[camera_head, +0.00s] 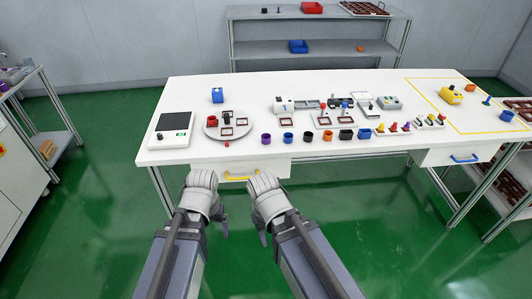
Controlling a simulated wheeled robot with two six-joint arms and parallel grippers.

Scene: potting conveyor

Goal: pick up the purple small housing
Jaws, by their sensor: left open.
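The purple small housing (266,138) is a small round cup. It stands upright on the white table (240,88) near its front edge, at the left end of a row of small housings. My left gripper (204,190) is in front of the table, below and left of the purple housing, and is apart from it. It is open with nothing seen in it. My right gripper (267,192) is also in front of the table, below the purple housing and apart from it. Its jaws cannot be made out clearly.
A blue housing (288,137) stands close to the right of the purple one. A round grey turntable (212,133) with several parts is to its left. A drawer with a yellow handle (240,177) is under the front edge. A scale (170,130) stands at far left.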

